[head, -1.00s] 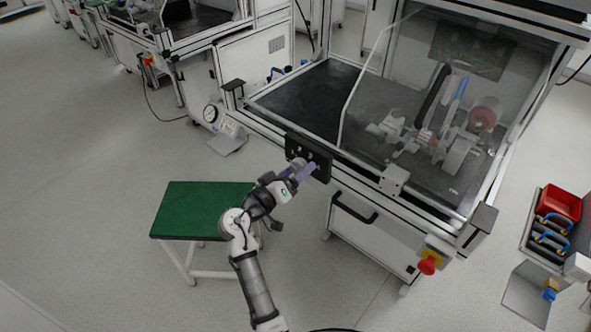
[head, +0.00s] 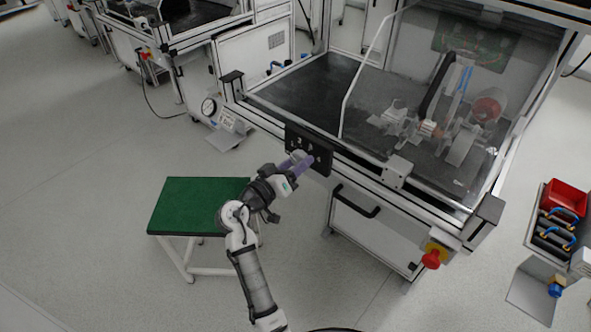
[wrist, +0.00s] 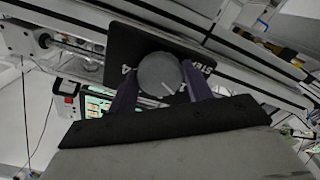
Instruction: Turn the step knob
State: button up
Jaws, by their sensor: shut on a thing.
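The step knob (wrist: 160,74) is a round grey knob with a light pointer line, seen in the wrist view on a black panel with part of the word "STEP" readable. The same black panel (head: 293,138) is on the front of the machine in the head view; there the knob is mostly hidden by my gripper. My gripper (head: 308,160) reaches the panel from below left. In the wrist view its two purple fingers (wrist: 161,88) stand on either side of the knob and are shut on it. The pointer line slants down to the right.
A dark handle (head: 355,203) and a red emergency stop button (head: 431,259) are on the machine front, right of my gripper. A green-topped stool (head: 190,205) stands left of my arm. A clear guard covers the machine's right part. Floor at the lower left is free.

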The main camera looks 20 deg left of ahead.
jog(key=m+b, duration=0.7)
jog(key=b, duration=0.6)
jog(key=shift+f, duration=0.15)
jog(key=shift+m, duration=0.3)
jog(key=o, duration=1)
jog(key=shift+s+a, duration=0.1)
jog(key=b+v, duration=0.1)
jog(key=v, duration=1.2)
jog(key=shift+s, duration=0.3)
